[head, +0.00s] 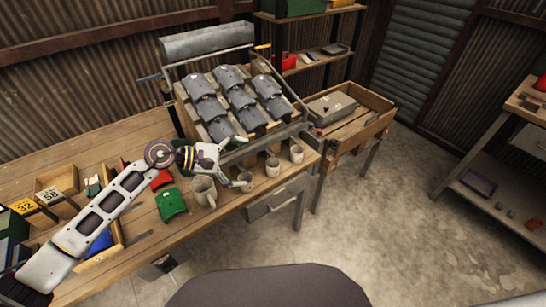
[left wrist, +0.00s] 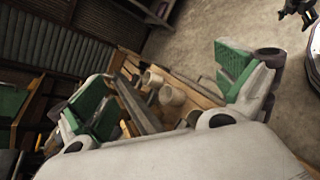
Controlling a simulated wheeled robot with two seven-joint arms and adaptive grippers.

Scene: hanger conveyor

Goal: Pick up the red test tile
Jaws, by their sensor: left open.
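The red test tile (head: 162,179) lies on the wooden bench in the head view, just above a green tile (head: 171,205) and partly hidden by my left arm. My left gripper (head: 238,163) is open and empty, to the right of the red tile and above the mugs. In the left wrist view its two green-padded fingers (left wrist: 165,95) are spread wide with nothing held between them. I cannot make out the red tile in that view.
Several mugs (head: 203,190) stand along the bench's front edge. A sloped rack (head: 178,107) with grey curved tiles stands behind them. The floor (head: 400,210) at right is clear.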

